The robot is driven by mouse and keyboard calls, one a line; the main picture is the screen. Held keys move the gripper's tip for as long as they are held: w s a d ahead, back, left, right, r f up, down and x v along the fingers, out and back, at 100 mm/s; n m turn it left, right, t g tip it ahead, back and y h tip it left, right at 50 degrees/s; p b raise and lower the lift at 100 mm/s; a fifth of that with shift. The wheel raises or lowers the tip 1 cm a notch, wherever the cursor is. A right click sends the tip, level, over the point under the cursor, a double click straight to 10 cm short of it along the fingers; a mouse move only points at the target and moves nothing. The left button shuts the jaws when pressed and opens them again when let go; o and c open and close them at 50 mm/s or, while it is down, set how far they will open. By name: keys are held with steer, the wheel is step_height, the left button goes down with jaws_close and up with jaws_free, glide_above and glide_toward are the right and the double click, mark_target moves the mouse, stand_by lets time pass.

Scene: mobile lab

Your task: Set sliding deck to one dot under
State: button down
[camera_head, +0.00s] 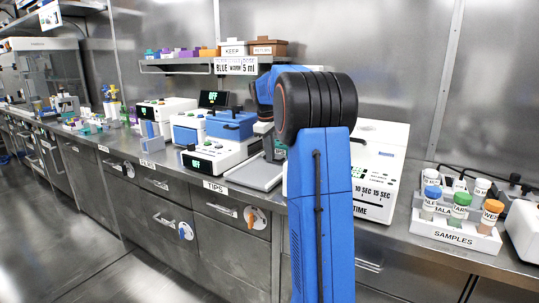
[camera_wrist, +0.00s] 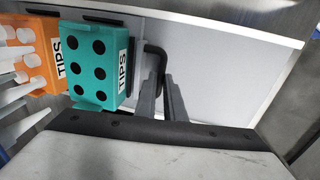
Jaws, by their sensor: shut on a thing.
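The sliding deck shows in the wrist view as a light grey plate (camera_wrist: 225,75) with a bent black handle (camera_wrist: 153,50). My gripper (camera_wrist: 162,90) is shut on the black handle, its two grey fingers close together. A teal tip rack (camera_wrist: 95,65) with black holes and a TIPS label stands just left of the handle, and an orange tip rack (camera_wrist: 30,45) is beyond it. In the head view my blue arm hides my gripper and the handle. A grey plate (camera_head: 262,172) shows left of my arm. I cannot make out any dot scale.
White instruments with green displays (camera_head: 205,162) and a blue block (camera_head: 231,125) stand left of my arm. A white machine (camera_head: 382,165) with time marks stands right of it. The samples rack (camera_head: 455,232) with capped vials is at the right. A wall shelf (camera_head: 190,66) is behind.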

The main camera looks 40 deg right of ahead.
steer(key=c, duration=2.1)
jaws_free()
steer(key=a+r, duration=0.1)
steer(key=r, duration=0.4)
steer(key=a+r, duration=0.1)
steer(key=r, duration=0.5)
steer(key=s+a+r, duration=0.1)
steer(key=r, duration=0.5)
steer(key=shift+c, duration=0.8)
